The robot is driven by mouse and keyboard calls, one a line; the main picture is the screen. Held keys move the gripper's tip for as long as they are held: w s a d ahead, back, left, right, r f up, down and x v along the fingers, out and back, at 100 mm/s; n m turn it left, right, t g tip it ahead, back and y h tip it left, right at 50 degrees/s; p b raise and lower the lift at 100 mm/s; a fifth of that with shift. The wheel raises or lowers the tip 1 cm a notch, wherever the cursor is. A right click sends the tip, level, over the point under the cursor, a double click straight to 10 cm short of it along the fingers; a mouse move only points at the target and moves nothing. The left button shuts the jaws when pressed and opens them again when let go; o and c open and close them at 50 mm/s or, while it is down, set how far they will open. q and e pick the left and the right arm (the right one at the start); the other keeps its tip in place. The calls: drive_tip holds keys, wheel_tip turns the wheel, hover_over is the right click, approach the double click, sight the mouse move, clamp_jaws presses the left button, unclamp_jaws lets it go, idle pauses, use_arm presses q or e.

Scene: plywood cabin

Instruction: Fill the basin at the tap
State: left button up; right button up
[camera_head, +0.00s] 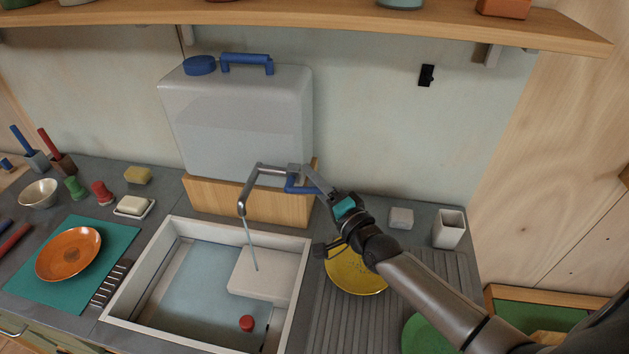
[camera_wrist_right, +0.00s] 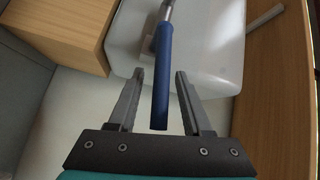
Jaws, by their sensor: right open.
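The white basin (camera_head: 150,258) is set in the counter and holds pale blue water (camera_head: 190,285). The metal tap (camera_head: 243,201) arches over it, and a thin stream (camera_head: 249,238) falls from the spout. A pale block (camera_head: 262,274) sits at the basin's right side under the stream. A red round plug-like piece (camera_head: 246,323) shows near the front. The blue tap lever (camera_head: 297,188) also shows in the right wrist view (camera_wrist_right: 161,75). My right gripper (camera_wrist_right: 159,74) is open, with the lever between its fingers and gaps on both sides. My left gripper is out of view.
A clear water tank (camera_head: 235,125) stands behind the tap on a wooden block (camera_head: 225,201). A yellow plate (camera_head: 352,277) lies on the grooved drainer under my right arm. An orange plate (camera_head: 68,253) is on a green mat at left. A shelf (camera_head: 330,24) overhangs above.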

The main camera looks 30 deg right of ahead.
clamp_jaws()
idle(0.3)
idle(1.1)
